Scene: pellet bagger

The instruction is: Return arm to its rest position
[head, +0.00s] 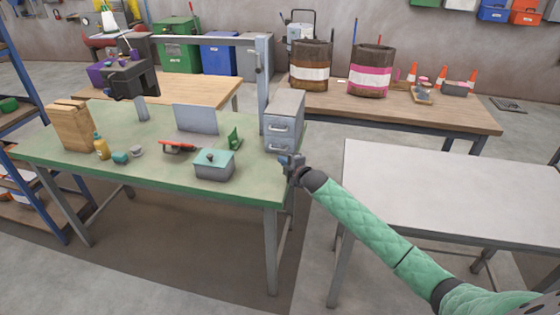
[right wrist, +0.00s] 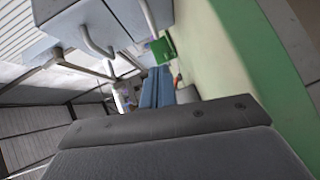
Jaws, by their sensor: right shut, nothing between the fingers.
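My right arm comes in from the lower right of the head view in a green quilted sleeve. My right gripper (head: 290,162) is at the right end of the green-topped table (head: 90,168), just in front of the grey drawer cabinet (head: 285,118). It is shut with nothing held. Whether it touches the cabinet or the table edge cannot be told. In the right wrist view the cabinet (right wrist: 75,25) with its handles is close at the upper left, and the green table edge (right wrist: 270,50) runs down the right. My left gripper is not in view.
A bare white table (head: 440,185) lies to the right, under my arm. Floor shows between the tables.

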